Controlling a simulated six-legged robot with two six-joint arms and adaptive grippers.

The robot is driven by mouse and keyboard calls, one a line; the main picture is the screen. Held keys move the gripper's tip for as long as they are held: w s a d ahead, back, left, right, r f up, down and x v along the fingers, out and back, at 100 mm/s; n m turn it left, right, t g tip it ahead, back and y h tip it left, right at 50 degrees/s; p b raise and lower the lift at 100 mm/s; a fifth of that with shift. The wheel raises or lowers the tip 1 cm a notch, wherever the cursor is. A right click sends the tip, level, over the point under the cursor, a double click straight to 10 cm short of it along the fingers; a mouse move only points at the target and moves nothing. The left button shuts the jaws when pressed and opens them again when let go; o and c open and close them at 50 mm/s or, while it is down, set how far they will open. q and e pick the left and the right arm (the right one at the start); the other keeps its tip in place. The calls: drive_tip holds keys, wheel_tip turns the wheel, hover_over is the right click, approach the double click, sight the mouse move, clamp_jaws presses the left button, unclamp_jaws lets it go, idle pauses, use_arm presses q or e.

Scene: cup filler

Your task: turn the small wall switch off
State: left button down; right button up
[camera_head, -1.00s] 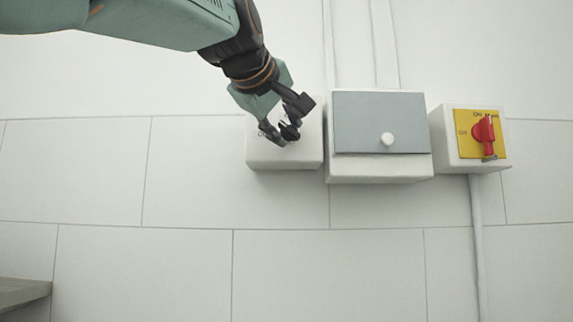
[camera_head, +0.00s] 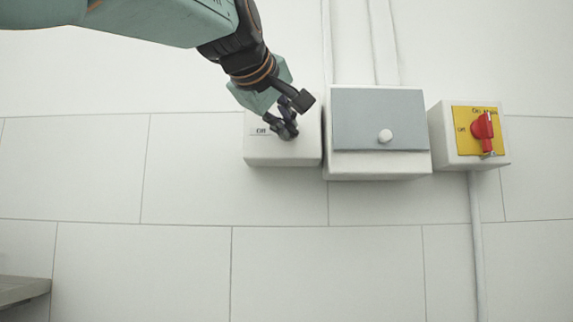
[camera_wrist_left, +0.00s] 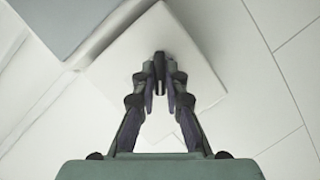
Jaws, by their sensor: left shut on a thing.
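The small wall switch is a white box (camera_head: 262,153) with an "Off" label, left of the grey-lidded box in the head view. Its face also fills the middle of the left wrist view (camera_wrist_left: 205,72). My left gripper (camera_head: 286,131) reaches down from the upper left in front of the box. Its fingers are closed together on a small dark knob (camera_wrist_left: 159,58) on the face. My right gripper is not in view.
A white box with a grey lid (camera_head: 372,112) and a round white knob (camera_head: 385,136) is just right of the switch box. Further right is a yellow-plated switch with a red handle (camera_head: 482,128). A grey ledge (camera_head: 20,291) is at lower left.

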use_arm(q)
drive_tip(key=shift+f+n+t+h+b, duration=0.25)
drive_tip(key=shift+n+t+h+b, duration=0.3)
drive_tip(key=shift+n+b, duration=1)
drive_tip(key=shift+f+n+t+h+b, duration=0.2)
drive_tip(key=shift+n+t+h+b, duration=0.3)
drive_tip(key=shift+n+b, duration=1.05)
drive_tip(key=c, duration=1.4)
unclamp_jaws()
drive_tip(key=shift+d+r, duration=0.1)
drive_tip(key=shift+r, duration=0.05)
